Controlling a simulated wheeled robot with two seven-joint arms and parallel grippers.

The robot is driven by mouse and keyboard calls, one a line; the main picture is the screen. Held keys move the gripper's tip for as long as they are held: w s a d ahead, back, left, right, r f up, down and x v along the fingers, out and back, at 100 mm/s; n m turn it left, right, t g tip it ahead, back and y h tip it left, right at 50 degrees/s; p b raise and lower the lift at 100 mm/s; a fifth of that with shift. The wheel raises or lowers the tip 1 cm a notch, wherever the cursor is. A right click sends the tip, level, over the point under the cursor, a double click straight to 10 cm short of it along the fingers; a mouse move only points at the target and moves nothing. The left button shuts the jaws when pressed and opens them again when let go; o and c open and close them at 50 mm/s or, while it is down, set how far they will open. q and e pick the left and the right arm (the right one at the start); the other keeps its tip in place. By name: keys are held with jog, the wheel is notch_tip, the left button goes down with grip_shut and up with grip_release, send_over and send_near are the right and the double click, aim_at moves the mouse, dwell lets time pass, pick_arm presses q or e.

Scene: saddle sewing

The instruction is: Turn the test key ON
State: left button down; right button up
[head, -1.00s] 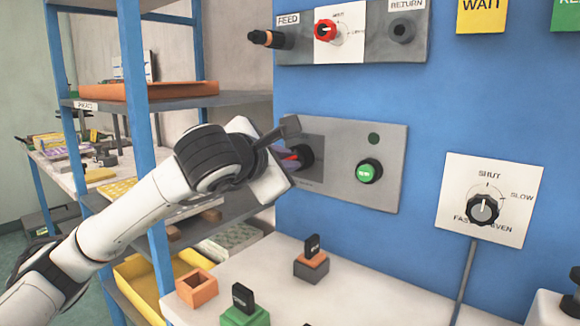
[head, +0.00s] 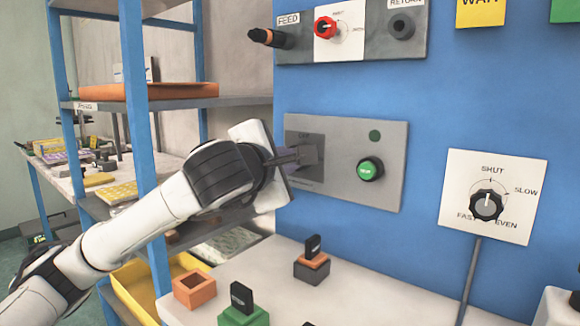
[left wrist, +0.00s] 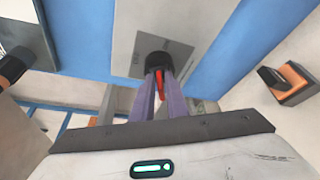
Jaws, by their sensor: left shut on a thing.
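My left gripper (head: 300,156) is at the left part of a grey panel (head: 340,195) on the blue wall. In the left wrist view its two fingers (left wrist: 165,98) are shut on a red key (left wrist: 159,84). The key sits at a round black switch body (left wrist: 168,63) on the panel. In the head view the fingers hide the key and most of the switch, and the small lettering there is not readable. My right gripper is not in view.
A black dial (head: 487,205) is at right. On the white bench below stand an orange block (head: 194,288) and two bases with black keys (head: 313,245) (head: 241,296). Blue shelving (head: 142,130) is close at left.

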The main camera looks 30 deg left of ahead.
pick_arm(q)
jog(key=shift+f+m+t+y+b, duration=0.15)
jog(key=shift+m+t+y+b, duration=0.15)
jog(key=shift+m+b, duration=0.7)
jog(key=shift+m+t+b, duration=0.3)
jog(key=shift+b, duration=0.75)
